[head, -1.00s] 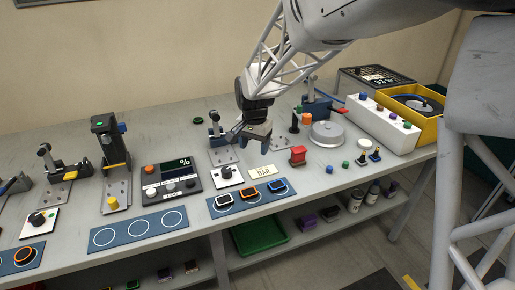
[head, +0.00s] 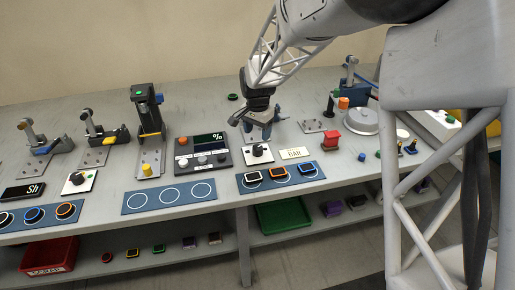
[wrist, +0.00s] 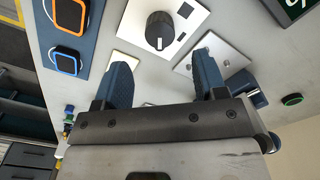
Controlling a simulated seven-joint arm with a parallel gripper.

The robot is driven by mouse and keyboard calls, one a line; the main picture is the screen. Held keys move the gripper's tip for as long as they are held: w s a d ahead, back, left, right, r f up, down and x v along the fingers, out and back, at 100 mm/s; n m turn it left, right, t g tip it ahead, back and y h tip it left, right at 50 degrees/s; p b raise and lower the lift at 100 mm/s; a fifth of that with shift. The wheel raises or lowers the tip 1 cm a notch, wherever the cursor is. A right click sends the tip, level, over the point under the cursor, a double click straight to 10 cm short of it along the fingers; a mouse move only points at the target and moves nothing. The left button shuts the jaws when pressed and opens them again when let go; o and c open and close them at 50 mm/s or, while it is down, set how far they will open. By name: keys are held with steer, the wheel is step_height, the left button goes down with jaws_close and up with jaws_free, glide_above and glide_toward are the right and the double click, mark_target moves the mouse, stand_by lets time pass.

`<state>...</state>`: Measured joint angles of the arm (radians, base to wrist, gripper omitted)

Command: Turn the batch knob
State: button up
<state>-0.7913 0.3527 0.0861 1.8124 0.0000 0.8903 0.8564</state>
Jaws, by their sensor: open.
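A dark round knob (head: 257,150) sits on a small white plate between the percent display box and the BAR sign. In the wrist view this knob (wrist: 160,29) shows a white pointer line towards the fingers. A similar knob (head: 76,178) is on a white plate at the far left. Any batch label is too small to read. My gripper (head: 258,120) is open and empty, above and behind the nearer knob in the head view. In the wrist view my gripper (wrist: 162,72) has its two blue fingers apart, with the knob just beyond their tips, untouched.
A blue mat (head: 281,178) with several watch-like pieces lies in front of the knob. The percent display box (head: 202,153) stands to its left and the BAR sign (head: 294,153) to its right. A clamp on a metal plate stands close behind, partly hidden by my gripper.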

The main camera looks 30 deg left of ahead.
mark_target(258, 147)
steer(key=shift+f, duration=3.8)
steer(key=c, duration=0.9)
steer(key=shift+n, duration=0.4)
steer(key=n, duration=1.1)
